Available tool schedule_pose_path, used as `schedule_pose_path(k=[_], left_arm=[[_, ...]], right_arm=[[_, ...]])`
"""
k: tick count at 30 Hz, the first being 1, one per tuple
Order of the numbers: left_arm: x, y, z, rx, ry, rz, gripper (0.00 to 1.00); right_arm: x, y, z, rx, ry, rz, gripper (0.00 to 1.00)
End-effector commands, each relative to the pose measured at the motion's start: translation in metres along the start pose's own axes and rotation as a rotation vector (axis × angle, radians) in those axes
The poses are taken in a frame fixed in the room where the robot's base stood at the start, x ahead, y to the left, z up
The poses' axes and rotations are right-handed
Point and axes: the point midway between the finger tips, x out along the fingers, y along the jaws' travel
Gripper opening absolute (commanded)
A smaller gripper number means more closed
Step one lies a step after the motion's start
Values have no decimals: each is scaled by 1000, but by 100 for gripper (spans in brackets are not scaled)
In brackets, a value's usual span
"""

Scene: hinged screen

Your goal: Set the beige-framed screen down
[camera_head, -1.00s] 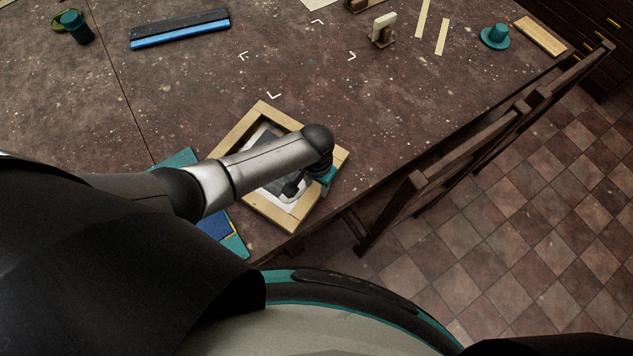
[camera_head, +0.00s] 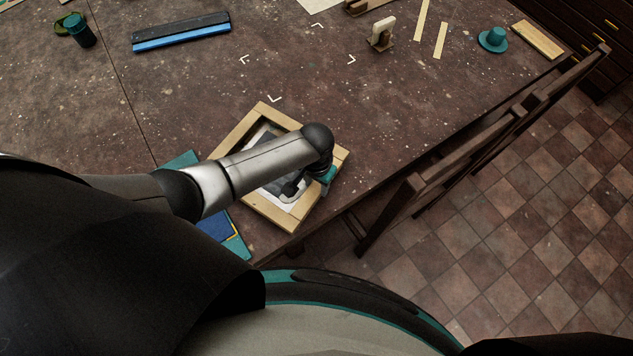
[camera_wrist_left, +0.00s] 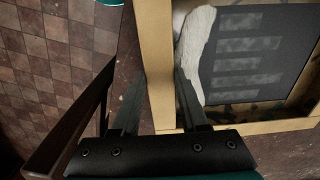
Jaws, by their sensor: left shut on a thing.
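The beige-framed screen (camera_head: 274,112) is at the table's near edge in the head view, partly hidden under my left arm. Its dark mesh panel with pale bars (camera_wrist_left: 245,65) shows in the left wrist view. My left gripper (camera_head: 322,178) is at the screen's right side. In the left wrist view the fingers of my left gripper (camera_wrist_left: 158,88) stand on either side of one beige frame bar (camera_wrist_left: 155,45), shut on it. I cannot tell whether the screen touches the table. My right gripper is not in view.
White corner marks (camera_head: 274,98) outline a bare patch of table beyond the screen. A small stand with a pale block (camera_head: 382,30) is beyond it, a black-and-blue bar (camera_head: 180,32) at the far left. A dark wooden chair (camera_head: 480,145) stands along the right edge.

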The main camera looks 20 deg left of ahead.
Motion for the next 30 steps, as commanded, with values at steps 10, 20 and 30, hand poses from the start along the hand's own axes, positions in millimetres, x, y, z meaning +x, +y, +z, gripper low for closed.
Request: schedule_pose_path(k=[10, 20, 30], left_arm=[[0, 0, 0, 0, 1, -1, 76], [0, 0, 1, 0, -1, 1, 93], [-2, 0, 0, 0, 0, 0, 98]], right_arm=[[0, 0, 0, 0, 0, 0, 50], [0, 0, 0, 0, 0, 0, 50], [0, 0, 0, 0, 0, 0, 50]])
